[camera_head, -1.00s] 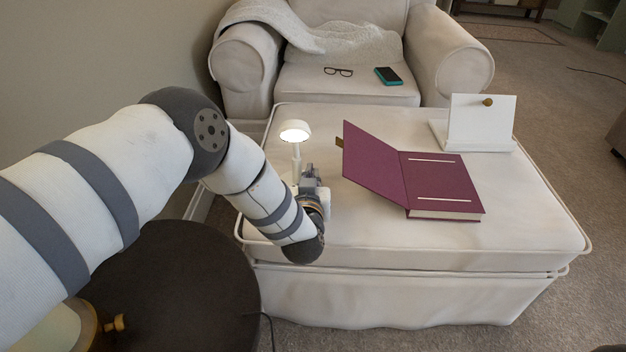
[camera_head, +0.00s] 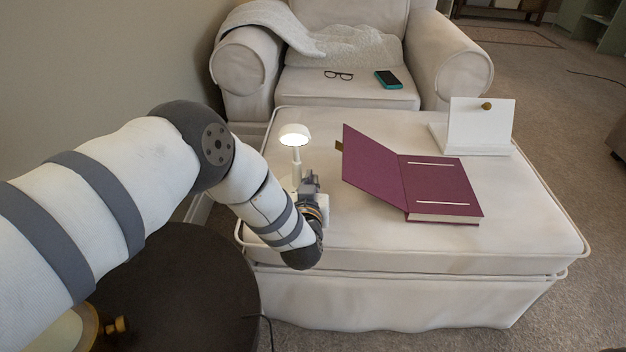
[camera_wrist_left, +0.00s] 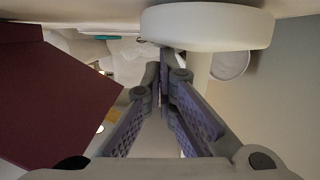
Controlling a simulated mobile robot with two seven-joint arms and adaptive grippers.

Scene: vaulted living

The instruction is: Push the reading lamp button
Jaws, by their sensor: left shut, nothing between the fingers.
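The reading lamp (camera_head: 294,134) is white with a round head, lit on its underside, on a thin upright stem. It stands at the left side of the cream ottoman (camera_head: 400,245). My left gripper (camera_head: 309,178) is low beside the stem, on its right, below head height. The fingers are shut and empty. My right gripper is out of view.
An open purple book (camera_head: 440,185) lies right of the gripper, its raised cover (camera_wrist_left: 50,95) close by in the wrist view. A white stand (camera_head: 482,125) is behind it. Glasses (camera_head: 338,75) and a phone (camera_head: 388,79) lie on the armchair. A dark round table (camera_head: 190,290) is front left.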

